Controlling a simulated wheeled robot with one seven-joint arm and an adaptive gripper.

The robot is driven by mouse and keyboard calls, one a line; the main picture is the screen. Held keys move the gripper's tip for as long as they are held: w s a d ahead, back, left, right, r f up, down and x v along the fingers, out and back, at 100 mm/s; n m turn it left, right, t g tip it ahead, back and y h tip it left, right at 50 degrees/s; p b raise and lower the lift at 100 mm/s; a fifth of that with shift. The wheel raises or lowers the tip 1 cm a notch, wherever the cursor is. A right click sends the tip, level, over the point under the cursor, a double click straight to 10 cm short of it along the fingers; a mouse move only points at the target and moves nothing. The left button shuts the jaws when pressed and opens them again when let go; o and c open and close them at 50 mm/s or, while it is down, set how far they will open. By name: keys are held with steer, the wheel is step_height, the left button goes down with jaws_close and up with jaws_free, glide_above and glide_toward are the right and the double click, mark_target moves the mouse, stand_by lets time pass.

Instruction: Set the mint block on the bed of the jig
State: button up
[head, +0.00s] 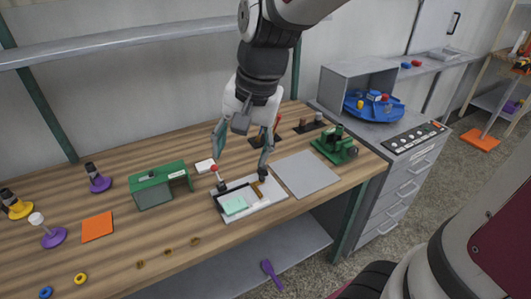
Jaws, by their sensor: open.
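The jig (266,199) is a pale, low plate with dark edging near the front of the wooden bench, with an upright red-knobbed part (214,168) by its back left. The mint block (234,205) looks like a flat square lying on the left front part of the jig's bed. My gripper (241,182) points down above the back of the jig. Its fingers are wide apart, with nothing seen between them. The mint block is in front of the fingers, apart from them. The fingertips partly hide the jig's back edge; whether they touch it I cannot tell.
A grey mat (306,174) lies right of the jig, with a green machine (335,146) beyond. A green housing (160,185) and an orange square (97,227) are to the left. Small brown rings (168,252) lie along the front edge. A shelf (130,42) runs behind.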

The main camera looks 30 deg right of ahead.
steer(key=s+d+r+n+t+h, duration=0.1)
steer(key=s+r+n, duration=0.3)
steer(key=s+n, duration=0.4)
steer(key=s+t, duration=0.1)
steer(key=s, duration=0.4)
steer(key=shift+d+r+t, duration=0.15)
steer(key=shift+r+t, duration=0.05)
steer(key=shift+t, duration=0.1)
steer(key=shift+o, duration=0.5)
